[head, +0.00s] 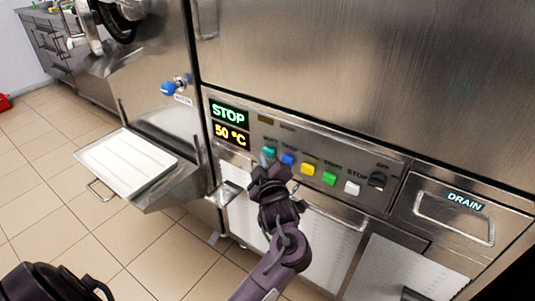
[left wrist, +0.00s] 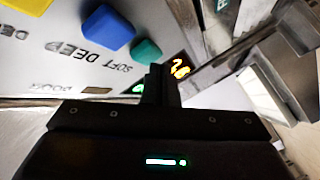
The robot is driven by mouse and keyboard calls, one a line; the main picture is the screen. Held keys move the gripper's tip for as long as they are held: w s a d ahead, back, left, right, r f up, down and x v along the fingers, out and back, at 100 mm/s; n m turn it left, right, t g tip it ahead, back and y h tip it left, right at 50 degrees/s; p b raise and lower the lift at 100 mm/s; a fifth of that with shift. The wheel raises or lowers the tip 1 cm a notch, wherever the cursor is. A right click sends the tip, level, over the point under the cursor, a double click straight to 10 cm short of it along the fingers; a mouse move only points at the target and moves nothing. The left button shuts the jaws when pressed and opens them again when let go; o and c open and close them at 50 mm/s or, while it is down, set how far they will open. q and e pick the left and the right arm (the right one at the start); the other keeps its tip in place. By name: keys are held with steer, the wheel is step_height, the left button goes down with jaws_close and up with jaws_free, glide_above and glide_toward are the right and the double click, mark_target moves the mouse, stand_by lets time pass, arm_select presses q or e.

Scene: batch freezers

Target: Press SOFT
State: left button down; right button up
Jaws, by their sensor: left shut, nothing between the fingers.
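The SOFT button is the teal one (head: 268,151) at the left end of the button row on the steel freezer panel. It also shows as a teal button (left wrist: 147,50) beside the SOFT label in the left wrist view. The blue DEEP button (head: 288,159) is just right of it, and it shows in the left wrist view (left wrist: 107,28). My left gripper (head: 268,164) is shut and empty, with its tips just below the teal button. In the left wrist view the shut fingers (left wrist: 162,82) are close to the teal button; I cannot tell whether they touch.
Yellow (head: 307,169), green (head: 329,179) and white (head: 352,188) buttons and a black knob (head: 377,181) continue the row rightward. The display (head: 230,124) reads STOP and 50 °C. A DRAIN drawer (head: 460,213) is at right. A white tray (head: 125,162) juts out at left.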

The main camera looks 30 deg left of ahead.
arm_select(q)
steer(key=shift+w, duration=0.5)
stand_by(0.6)
steer(key=shift+s, duration=0.1)
steer(key=shift+s+p, duration=0.3)
steer(key=shift+s, duration=0.55)
steer(key=s+p, duration=0.1)
steer(key=s, duration=0.4)
steer(key=shift+a+p, duration=0.2)
steer(key=shift+p, duration=0.15)
stand_by(0.6)
